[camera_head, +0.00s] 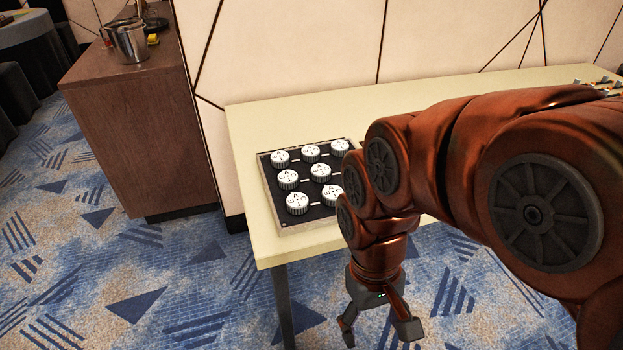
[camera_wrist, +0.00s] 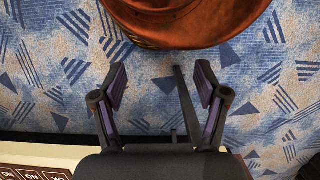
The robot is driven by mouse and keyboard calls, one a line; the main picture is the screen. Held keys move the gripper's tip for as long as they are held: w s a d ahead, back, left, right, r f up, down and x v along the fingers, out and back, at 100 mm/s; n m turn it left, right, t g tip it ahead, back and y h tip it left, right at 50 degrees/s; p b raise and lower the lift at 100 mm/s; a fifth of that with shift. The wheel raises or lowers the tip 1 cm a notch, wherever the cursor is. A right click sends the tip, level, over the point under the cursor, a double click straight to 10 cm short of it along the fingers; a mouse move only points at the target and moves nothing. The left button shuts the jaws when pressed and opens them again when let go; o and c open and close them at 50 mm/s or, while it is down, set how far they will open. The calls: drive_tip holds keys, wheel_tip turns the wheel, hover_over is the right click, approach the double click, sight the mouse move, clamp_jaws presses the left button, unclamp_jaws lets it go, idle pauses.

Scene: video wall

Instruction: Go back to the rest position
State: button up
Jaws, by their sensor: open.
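My gripper (camera_head: 378,330) hangs in front of the near edge of the table, over the carpet, with its fingers apart and nothing between them. In the wrist view my gripper (camera_wrist: 160,85) shows both fingers spread, with patterned carpet and a dark bar behind them. My copper-coloured arm reaches in from the right in the head view and covers the right part of the table. A dark panel with white round knobs (camera_head: 297,203) lies on the table, left of and beyond my gripper and apart from it.
The pale table (camera_head: 255,130) runs along the wall. A brown cabinet (camera_head: 135,130) at the left bears a metal bucket (camera_head: 129,42). Small items (camera_head: 603,82) lie at the table's far right. The blue patterned carpet (camera_head: 150,270) is open at the lower left.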

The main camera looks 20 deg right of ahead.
wheel_tip(320, 180, up, 19)
drive_tip(key=t+p, duration=0.1)
drive_tip(key=p, duration=1.7)
drive_tip(key=shift+w+r, duration=0.15)
drive_tip(key=shift+r, duration=0.05)
